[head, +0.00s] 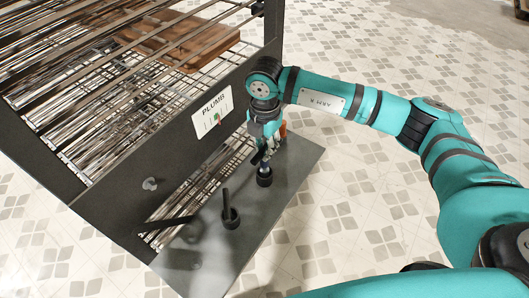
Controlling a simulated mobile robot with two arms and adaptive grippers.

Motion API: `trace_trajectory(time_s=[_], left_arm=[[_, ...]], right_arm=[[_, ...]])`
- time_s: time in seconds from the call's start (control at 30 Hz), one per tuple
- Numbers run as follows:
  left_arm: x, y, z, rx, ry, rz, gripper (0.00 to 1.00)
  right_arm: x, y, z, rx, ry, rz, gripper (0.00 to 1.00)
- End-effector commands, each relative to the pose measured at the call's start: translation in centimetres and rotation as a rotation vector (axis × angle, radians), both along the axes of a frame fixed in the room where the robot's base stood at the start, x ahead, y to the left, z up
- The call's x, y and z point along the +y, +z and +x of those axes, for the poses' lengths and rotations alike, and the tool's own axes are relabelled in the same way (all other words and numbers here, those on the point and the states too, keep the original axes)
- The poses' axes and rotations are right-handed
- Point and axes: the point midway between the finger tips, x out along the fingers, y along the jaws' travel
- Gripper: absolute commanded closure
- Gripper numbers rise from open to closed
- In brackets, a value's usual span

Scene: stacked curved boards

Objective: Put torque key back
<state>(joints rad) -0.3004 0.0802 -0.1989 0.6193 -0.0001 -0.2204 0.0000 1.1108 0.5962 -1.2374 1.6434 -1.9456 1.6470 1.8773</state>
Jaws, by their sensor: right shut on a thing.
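My right gripper (265,152) points down over the grey shelf plate at the side of the rack. It is shut on what looks like the torque key. The lower part of the key (264,176) shows as a dark, round piece just below the fingers. The fingers hide most of the key, and I cannot tell whether it touches the plate. A black upright holder or peg with a round base (230,217) stands on the plate, to the left and nearer. My left gripper is not in view.
A dark rack (170,170) with metal bars fills the left side, with a brown curved board (185,42) inside. A white PLUMB label (212,112) is on its side panel. The grey plate (285,190) has bare room on the right. An orange piece (283,130) shows beside the gripper.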

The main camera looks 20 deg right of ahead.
Motion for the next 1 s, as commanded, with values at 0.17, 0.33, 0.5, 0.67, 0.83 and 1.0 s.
trace_trajectory(time_s=[0.17, 0.33, 0.5, 0.67, 0.83, 1.0], left_arm=[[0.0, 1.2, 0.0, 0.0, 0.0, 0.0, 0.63], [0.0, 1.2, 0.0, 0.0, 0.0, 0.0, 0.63], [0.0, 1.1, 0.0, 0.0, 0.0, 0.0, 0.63], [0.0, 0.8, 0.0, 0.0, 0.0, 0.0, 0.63], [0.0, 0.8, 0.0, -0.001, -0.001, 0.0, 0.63], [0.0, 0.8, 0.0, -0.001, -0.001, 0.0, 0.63]], right_arm=[[0.0, -2.4, -0.1, 0.004, -0.001, -0.002, 1.0], [0.0, -3.2, -0.1, 0.001, 0.002, -0.001, 1.0], [0.0, -3.3, -0.1, 0.001, 0.002, -0.001, 1.0], [0.0, -3.5, -0.1, 0.001, 0.002, -0.001, 0.81], [0.0, -3.5, -0.1, 0.001, 0.002, -0.001, 0.63], [0.0, -3.5, -0.1, 0.002, 0.002, -0.001, 0.63]])
